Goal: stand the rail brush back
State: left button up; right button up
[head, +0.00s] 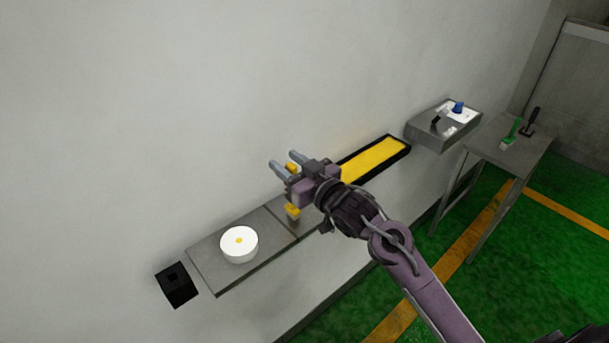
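My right gripper (283,161) reaches in from the lower right, over the grey wall shelf. Its two grey fingers point up and left and stand apart. A yellow brush-like tool (292,211) is upright there, its top showing by the fingers and its wide lower part below them; the gripper hides its middle. Whether the fingers press on it I cannot tell. A green brush (511,134) with pale bristles and a black-handled tool (530,121) lie on the side table at the right. I cannot tell for sure which one is the rail brush. My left gripper is not in view.
A black-rimmed yellow strip (376,160) runs behind my arm. A grey wall box (432,131) has a blue knob (457,107). The side table (513,154) stands right.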

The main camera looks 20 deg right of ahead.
jog(key=b+v, duration=0.3)
jog(key=v, duration=0.8)
jog(key=shift+s, duration=0.25)
